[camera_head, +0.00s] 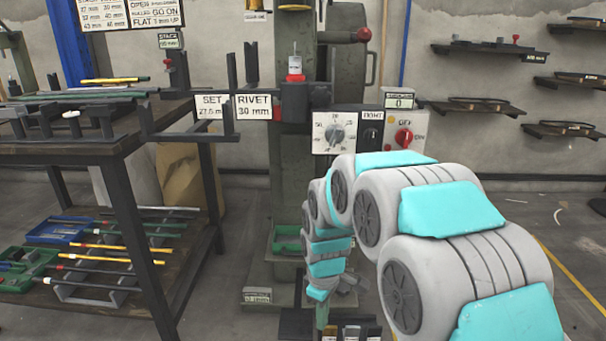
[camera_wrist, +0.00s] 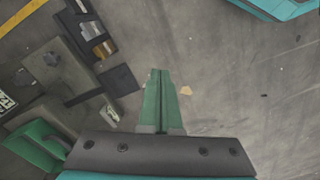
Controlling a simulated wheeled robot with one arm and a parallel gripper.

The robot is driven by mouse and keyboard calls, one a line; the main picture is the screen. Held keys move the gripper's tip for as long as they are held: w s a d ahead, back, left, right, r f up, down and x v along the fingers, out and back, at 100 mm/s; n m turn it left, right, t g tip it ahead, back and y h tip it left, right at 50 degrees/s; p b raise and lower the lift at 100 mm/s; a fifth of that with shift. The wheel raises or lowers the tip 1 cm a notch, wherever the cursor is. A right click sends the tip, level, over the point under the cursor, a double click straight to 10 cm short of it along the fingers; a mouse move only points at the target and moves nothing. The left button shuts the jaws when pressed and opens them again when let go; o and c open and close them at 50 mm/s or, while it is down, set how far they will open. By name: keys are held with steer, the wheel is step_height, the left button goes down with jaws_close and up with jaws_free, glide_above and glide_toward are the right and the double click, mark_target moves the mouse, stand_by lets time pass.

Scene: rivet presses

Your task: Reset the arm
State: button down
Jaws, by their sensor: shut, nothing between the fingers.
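My arm runs from the lower right of the head view toward the press, and its end hangs down. My gripper (camera_head: 321,316) points at the floor in front of the press base. In the wrist view my gripper (camera_wrist: 160,80) shows as two green fingers side by side, shut with nothing between them. Bare grey floor (camera_wrist: 225,90) lies below the fingertips. The green rivet press (camera_head: 290,190) stands behind the arm.
A dark workbench (camera_head: 90,150) with rods and trays stands at the left. The control panel (camera_head: 365,132) with dial and red switch is close above my arm. Shelves (camera_head: 490,48) hang on the right wall. Floor at the right is mostly clear.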

steer(key=s+d+r+m+p, duration=0.2)
steer(key=s+d+r+m, duration=0.1)
steer(key=s, duration=0.6)
steer(key=s+d+r+m+g+p, duration=0.1)
steer(key=s+d+r+m, duration=0.3)
steer(key=s+r, duration=0.4)
steer(key=s+d+r+m+p, duration=0.3)
steer(key=s+r+m, duration=0.1)
steer(key=s, duration=0.8)
steer(key=shift+s+d+r+m, duration=0.3)
steer(key=shift+r+m, duration=0.1)
steer(key=shift+r, duration=0.5)
steer(key=shift+w, duration=0.1)
